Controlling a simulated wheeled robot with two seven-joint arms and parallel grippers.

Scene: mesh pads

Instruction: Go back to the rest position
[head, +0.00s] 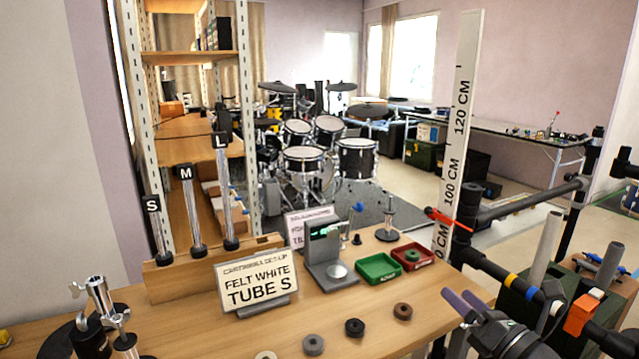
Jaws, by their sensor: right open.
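My right gripper (461,298) comes in at the lower right, with two purple fingertips slightly apart. It is open and I see nothing between its fingers. It is at the right end of the wooden bench (210,335), right of the loose rings. My left gripper is not in view. Three tubes marked S (159,230), M (191,210) and L (225,190) stand in a wooden rack (170,278). A sign (257,282) reads "FELT WHITE TUBE S".
A small grey device (326,250), a green tray (378,268) and a red tray (413,257) stand on the bench. Several rings, including a black one (354,327) and a brown one (403,311), lie in front. A tall ruler (459,130) and bars stand at right. Chrome hardware (97,295) is at lower left.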

